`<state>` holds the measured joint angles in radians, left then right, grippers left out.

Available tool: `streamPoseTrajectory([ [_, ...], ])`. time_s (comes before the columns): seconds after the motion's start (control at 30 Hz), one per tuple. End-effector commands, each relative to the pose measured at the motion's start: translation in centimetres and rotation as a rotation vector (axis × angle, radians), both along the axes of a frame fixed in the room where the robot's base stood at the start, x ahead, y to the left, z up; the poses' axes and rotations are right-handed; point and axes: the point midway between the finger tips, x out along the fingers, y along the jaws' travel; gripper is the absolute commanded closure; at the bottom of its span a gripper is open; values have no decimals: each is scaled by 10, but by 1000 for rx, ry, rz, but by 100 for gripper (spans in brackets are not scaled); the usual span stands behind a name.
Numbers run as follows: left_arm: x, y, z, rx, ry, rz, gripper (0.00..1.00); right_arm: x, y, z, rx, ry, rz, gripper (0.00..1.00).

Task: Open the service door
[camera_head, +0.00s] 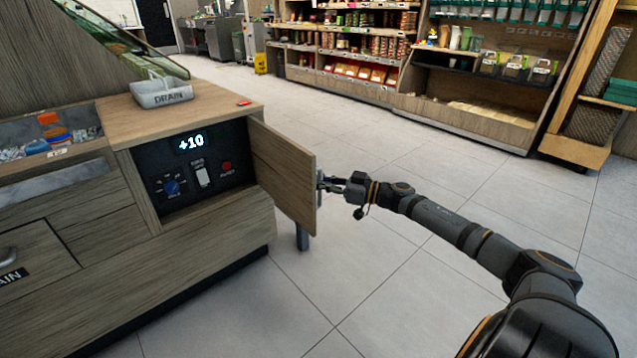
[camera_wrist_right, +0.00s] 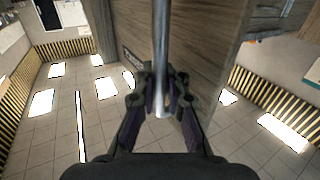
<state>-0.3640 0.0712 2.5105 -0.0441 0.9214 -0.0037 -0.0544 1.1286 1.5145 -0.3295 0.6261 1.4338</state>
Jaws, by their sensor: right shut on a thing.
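The service door (camera_head: 284,172) is a wooden panel on the counter's right end, standing swung outward from a dark control recess. In the right wrist view the door (camera_wrist_right: 197,60) is a wooden panel behind a vertical metal handle (camera_wrist_right: 161,60). My right gripper (camera_head: 326,183) is at the door's outer edge. In the right wrist view my right gripper (camera_wrist_right: 160,95) has its fingers shut around the handle bar. The handle is mostly hidden in the head view. My left gripper is not in view.
Open tiled floor (camera_head: 400,290) lies right of the door; shelves stand farther back.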

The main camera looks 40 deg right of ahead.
Motion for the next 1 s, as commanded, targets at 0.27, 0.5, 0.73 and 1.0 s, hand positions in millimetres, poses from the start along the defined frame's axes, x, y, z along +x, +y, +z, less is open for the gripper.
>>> streamPoseTrajectory([
  [0.27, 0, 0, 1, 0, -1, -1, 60, -1, 0, -4, 1, 6, 1, 100],
  [0.5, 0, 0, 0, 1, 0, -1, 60, -1, 0, -4, 1, 6, 1, 84],
  [0.73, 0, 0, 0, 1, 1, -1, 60, -1, 0, -2, 1, 3, 0, 65],
  [1.0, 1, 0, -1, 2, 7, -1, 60, 0, 0, -1, 0, 1, 0, 65],
])
